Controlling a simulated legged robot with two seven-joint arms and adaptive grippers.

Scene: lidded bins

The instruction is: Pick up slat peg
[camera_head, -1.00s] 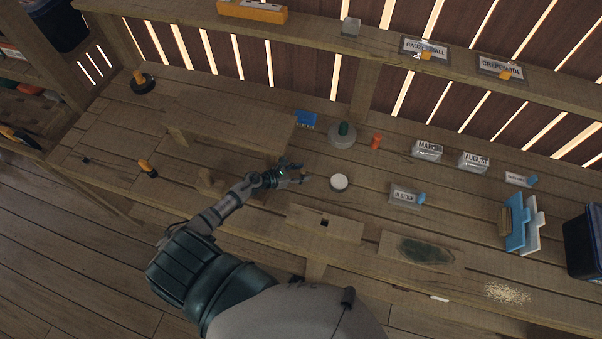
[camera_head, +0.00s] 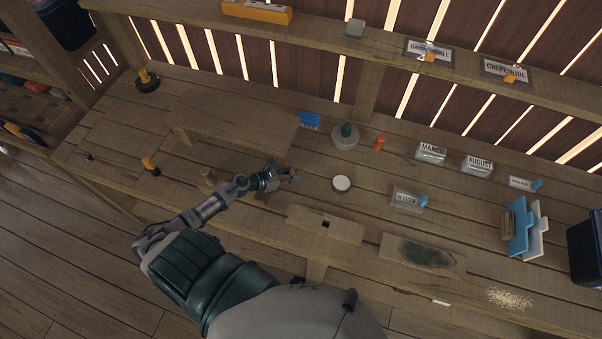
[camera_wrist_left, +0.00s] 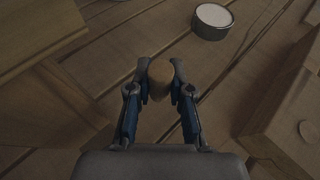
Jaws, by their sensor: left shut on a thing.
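The slat peg (camera_wrist_left: 160,76), a light brown wooden peg with a rounded end, shows between the fingertips in the left wrist view. My left gripper (camera_wrist_left: 160,84) is shut on it, with one finger on each side. In the head view my left gripper (camera_head: 287,174) is over the workbench, just left of a round white-topped tin (camera_head: 341,184). The peg is too small there to make out clearly. I cannot tell whether its lower end touches the bench. My right gripper is not in view.
A wooden board with a square hole (camera_head: 347,232) lies in front of the gripper. A low wooden riser (camera_head: 235,125) stands behind it.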

